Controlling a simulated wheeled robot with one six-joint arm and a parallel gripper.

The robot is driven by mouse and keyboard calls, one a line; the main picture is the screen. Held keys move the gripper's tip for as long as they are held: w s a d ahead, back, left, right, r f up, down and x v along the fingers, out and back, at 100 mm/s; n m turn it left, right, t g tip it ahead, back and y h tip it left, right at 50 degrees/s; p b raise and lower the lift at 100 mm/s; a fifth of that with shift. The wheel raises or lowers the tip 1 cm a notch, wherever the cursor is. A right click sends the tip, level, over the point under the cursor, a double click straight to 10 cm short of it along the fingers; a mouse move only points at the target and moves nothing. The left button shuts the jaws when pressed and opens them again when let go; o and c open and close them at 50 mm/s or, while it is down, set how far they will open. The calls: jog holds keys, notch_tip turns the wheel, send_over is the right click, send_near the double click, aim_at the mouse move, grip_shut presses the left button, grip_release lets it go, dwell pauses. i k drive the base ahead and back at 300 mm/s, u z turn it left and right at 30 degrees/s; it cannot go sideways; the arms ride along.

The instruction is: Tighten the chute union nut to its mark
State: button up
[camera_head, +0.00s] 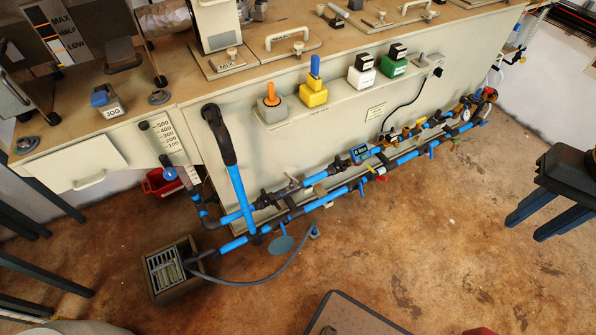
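I cannot pick out the chute union nut or its mark for certain. Blue pipework (238,198) with a black upper elbow (217,130) runs down the bench front, then along it to the right near the floor. Black fittings (265,198) sit on the lower pipes, too small to tell a nut or mark. A hopper-like unit with a level label (55,38) stands at the top left, partly cut off by the frame. My gripper is not in view.
A drain box with a grate (160,262) and a grey hose (262,281) lie on the floor below the pipes. A dark stool (560,180) stands right. A dark-edged panel (350,318) is at the bottom. Brown floor (430,220) between is mostly clear.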

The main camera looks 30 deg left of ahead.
aim_at(272, 199)
jog(key=i, duration=1.55)
jog(key=u, duration=3.05)
jog(key=k, duration=1.2)
